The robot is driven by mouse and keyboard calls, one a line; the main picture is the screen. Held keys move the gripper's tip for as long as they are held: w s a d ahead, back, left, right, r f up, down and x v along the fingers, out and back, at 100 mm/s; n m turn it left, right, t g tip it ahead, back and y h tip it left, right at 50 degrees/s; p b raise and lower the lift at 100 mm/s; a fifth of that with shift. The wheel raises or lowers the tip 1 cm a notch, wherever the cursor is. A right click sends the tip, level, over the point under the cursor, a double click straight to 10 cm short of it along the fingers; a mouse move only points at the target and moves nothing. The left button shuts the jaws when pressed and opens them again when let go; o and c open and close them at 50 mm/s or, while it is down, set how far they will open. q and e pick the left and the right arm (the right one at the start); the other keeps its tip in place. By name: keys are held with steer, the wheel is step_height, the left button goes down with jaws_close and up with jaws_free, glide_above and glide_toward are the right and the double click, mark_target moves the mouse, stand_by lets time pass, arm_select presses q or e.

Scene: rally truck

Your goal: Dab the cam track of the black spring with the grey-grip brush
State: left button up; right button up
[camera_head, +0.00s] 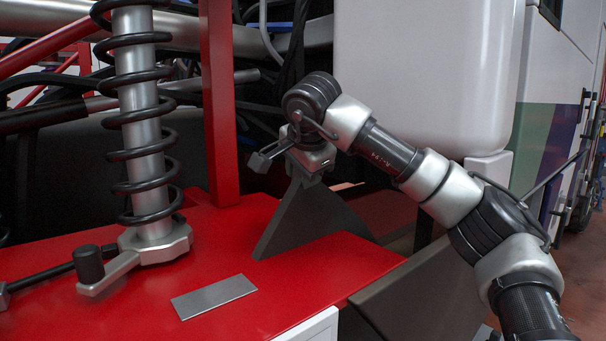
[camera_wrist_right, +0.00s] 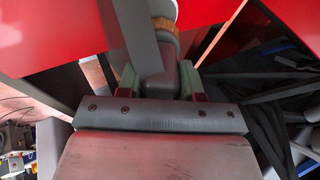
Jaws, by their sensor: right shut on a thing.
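The black spring (camera_head: 141,116) coils around an upright silver damper at the left of the head view. A grey metal collar (camera_head: 160,243) sits at its foot, with a lever ending in a black knob (camera_head: 89,262). I cannot clearly make out the cam track. My right gripper (camera_head: 303,158) is to the right of the spring, apart from it, above the red deck. In the right wrist view the gripper (camera_wrist_right: 160,84) is shut on the grey-grip brush (camera_wrist_right: 182,78), whose yellowish ferrule (camera_wrist_right: 165,24) shows. My left gripper is not in view.
A red upright post (camera_head: 219,105) stands between spring and gripper. A grey triangular plate (camera_head: 303,220) rises below the gripper. A flat grey plate (camera_head: 213,296) lies on the red deck (camera_head: 120,312). A white body panel (camera_head: 425,65) is behind my arm. Free deck lies in front.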

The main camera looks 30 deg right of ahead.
steer(key=shift+f, duration=0.35)
stand_by(0.7)
step_height(320, 180, up, 7)
steer(key=p, duration=0.6)
steer(key=shift+r+p, duration=0.1)
steer(key=shift+p, duration=0.2)
stand_by(0.6)
